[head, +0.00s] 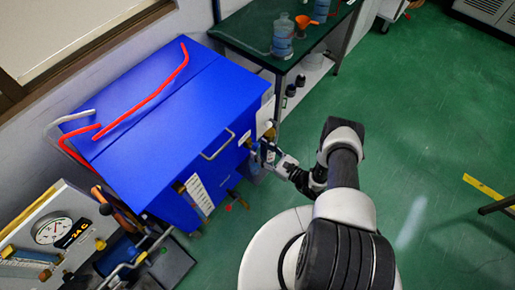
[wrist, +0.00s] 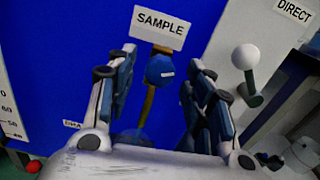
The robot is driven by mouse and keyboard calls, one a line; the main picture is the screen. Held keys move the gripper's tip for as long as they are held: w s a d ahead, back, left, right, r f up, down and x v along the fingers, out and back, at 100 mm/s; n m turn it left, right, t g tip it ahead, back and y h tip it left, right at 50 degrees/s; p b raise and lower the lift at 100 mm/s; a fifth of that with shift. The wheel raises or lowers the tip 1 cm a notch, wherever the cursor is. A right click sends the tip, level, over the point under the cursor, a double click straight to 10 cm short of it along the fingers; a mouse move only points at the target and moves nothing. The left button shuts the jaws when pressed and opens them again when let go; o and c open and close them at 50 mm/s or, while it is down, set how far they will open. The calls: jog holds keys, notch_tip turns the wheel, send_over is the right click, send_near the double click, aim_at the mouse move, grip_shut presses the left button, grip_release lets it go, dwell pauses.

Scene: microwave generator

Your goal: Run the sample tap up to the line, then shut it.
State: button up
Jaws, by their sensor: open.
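The sample tap's blue knob (wrist: 160,69) sits under a white SAMPLE label (wrist: 160,28) on the blue cabinet front, with a brass pipe (wrist: 148,104) running down from it. My gripper (wrist: 158,84) is open, with one finger on each side of the knob and pipe in the wrist view. I cannot tell whether either finger touches them. A blue, rounded thing (wrist: 135,136) shows low between the fingers, mostly hidden. In the head view my gripper (head: 268,153) is at the cabinet's right side and hides the tap. No fill line can be made out.
The blue cabinet (head: 170,110) has red piping on top. A white ball-ended lever (wrist: 245,57) stands right of the gripper, near a DIRECT label (wrist: 293,11). A scale strip (wrist: 10,105) is at left. A dark green table (head: 250,27) stands behind. The green floor at right is largely clear.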

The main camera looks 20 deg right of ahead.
jog(key=shift+x, duration=1.2)
jog(key=shift+c, duration=0.3)
jog(key=c, duration=1)
jog(key=m+b, duration=0.2)
jog(key=shift+f+b, duration=0.25)
jog(key=shift+b, duration=0.15)
jog(key=shift+r+m+b, duration=0.2)
jog(key=shift+m+b, duration=0.35)
jog(key=shift+m, duration=0.75)
jog(key=o, duration=1.1)
jog(key=shift+c, duration=0.2)
